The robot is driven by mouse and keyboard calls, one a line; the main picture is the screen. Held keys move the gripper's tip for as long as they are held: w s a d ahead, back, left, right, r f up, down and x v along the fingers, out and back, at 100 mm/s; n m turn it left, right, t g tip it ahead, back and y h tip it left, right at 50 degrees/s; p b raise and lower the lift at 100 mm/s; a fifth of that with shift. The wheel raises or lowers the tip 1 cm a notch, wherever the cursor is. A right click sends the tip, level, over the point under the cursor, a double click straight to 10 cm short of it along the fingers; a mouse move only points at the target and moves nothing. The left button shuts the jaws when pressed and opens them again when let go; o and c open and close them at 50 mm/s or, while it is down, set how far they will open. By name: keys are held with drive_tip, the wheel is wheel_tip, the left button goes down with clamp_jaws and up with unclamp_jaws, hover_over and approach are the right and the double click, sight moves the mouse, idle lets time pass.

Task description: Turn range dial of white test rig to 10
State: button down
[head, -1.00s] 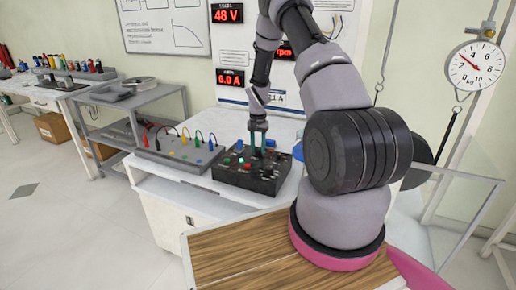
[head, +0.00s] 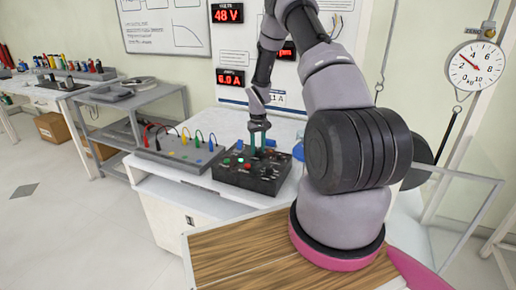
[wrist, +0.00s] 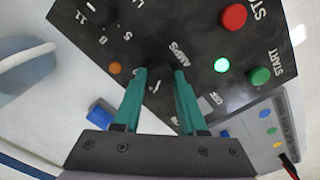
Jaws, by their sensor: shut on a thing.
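A dark-faced control panel (head: 250,168) lies on a white cabinet in the head view, with red and green lights and buttons on top. In the wrist view, a black dial (wrist: 157,80) with a pale pointer mark sits near the label AMPS, with OFF printed to its lower right. My gripper (wrist: 160,85) points down at the panel with its green fingers shut on this dial, one on each side, hiding part of its scale. It also shows in the head view (head: 258,147). A second dial (wrist: 100,10) with numbers around it is partly cut off at the top left.
In the wrist view, a red button (wrist: 233,17), a lit green lamp (wrist: 221,65) and a green START button (wrist: 260,76) lie right of the held dial. A grey panel with coloured sockets and leads (head: 178,150) stands left of the dark one.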

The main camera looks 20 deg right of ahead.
sight(258, 149)
idle(0.4)
drive_tip(key=shift+c, duration=2.3)
unclamp_jaws()
wheel_tip(258, 149, up, 11)
drive_tip(key=shift+f, duration=0.1)
